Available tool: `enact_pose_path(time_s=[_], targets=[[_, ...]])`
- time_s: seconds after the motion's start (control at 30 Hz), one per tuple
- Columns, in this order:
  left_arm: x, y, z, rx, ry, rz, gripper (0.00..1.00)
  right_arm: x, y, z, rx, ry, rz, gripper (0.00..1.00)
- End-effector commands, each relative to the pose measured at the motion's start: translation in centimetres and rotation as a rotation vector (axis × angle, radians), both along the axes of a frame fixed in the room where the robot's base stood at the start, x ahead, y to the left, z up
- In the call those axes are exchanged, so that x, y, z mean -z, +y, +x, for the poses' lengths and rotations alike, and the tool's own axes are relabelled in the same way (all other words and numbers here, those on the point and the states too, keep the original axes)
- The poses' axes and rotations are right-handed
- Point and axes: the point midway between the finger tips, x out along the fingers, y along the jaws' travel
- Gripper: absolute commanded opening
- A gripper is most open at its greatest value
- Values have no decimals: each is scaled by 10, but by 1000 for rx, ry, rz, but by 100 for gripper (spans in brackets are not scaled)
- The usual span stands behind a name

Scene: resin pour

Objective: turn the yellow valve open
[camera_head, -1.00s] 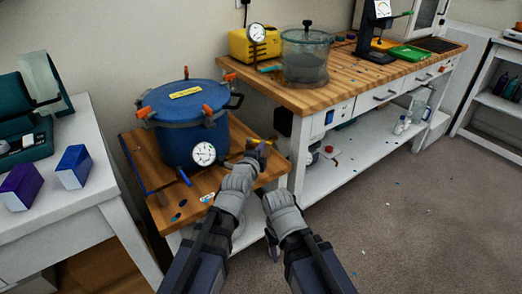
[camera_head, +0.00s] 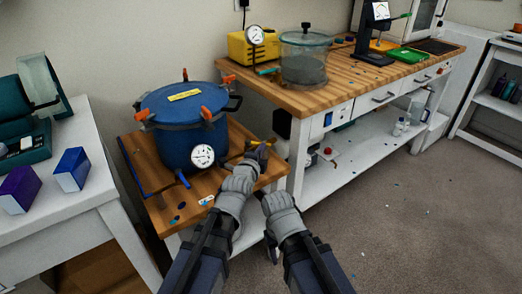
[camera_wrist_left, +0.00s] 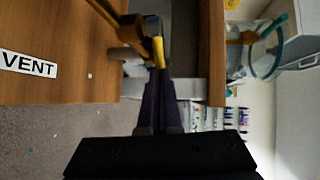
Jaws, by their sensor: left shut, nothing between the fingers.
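The yellow valve (camera_head: 267,143) sticks out from the right side of the blue pressure pot (camera_head: 195,135), low down above the wooden stand. Its yellow handle (camera_wrist_left: 158,52) also shows in the left wrist view, close to the fingertips. My left gripper (camera_head: 256,154) is at the valve, partly covering it. In the left wrist view its dark fingers (camera_wrist_left: 159,88) are together, just beside or touching the handle, with nothing held. Contact is hard to tell. My right arm's grey wrist hangs low at the front; its jaws are not clear.
A white VENT label (camera_wrist_left: 28,64) lies on the wooden stand (camera_head: 160,205). A pressure gauge (camera_head: 203,156) faces forward on the pot. The workbench (camera_head: 310,97) stands close on the right. A white table (camera_head: 75,205) with purple and blue boxes is at left.

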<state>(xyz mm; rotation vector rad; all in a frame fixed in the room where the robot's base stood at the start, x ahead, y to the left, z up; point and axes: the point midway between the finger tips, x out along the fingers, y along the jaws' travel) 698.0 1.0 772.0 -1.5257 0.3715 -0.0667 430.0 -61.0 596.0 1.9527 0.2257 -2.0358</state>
Motion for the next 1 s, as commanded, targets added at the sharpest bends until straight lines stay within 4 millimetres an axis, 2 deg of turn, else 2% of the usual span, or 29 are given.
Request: enact_pose_path(time_s=[0.47,1.0], targets=[[0,-9,11,1,0,-1,0,0,0,0,0,0,0,50],[0,-16,39,0,0,-1,0,0,0,0,0,0,0,50]])
